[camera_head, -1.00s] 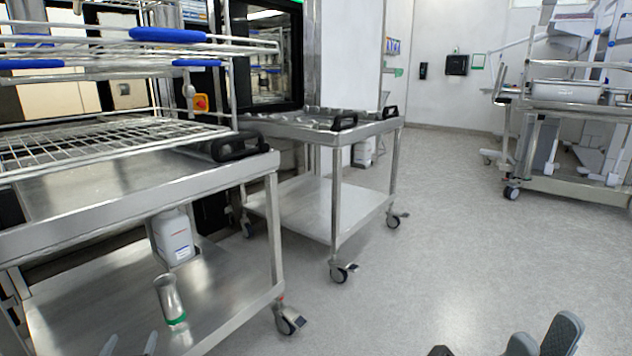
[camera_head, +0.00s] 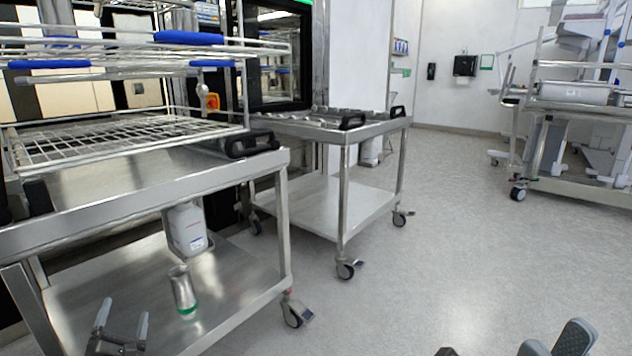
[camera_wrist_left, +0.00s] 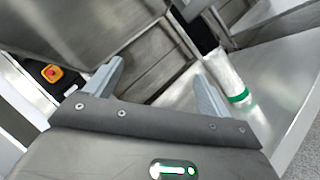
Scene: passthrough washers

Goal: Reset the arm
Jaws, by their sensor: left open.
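My left gripper (camera_head: 121,326) shows at the lower left of the head view, in front of the nearer steel cart (camera_head: 240,180). Its two grey fingers are apart with nothing between them. It also shows in the left wrist view (camera_wrist_left: 160,85), open and empty. My right gripper (camera_head: 510,350) is only partly in view at the bottom right edge of the head view.
A wire rack (camera_head: 110,140) sits on top. A second cart (camera_head: 340,205) stands behind. The floor (camera_head: 440,230) to the right is clear.

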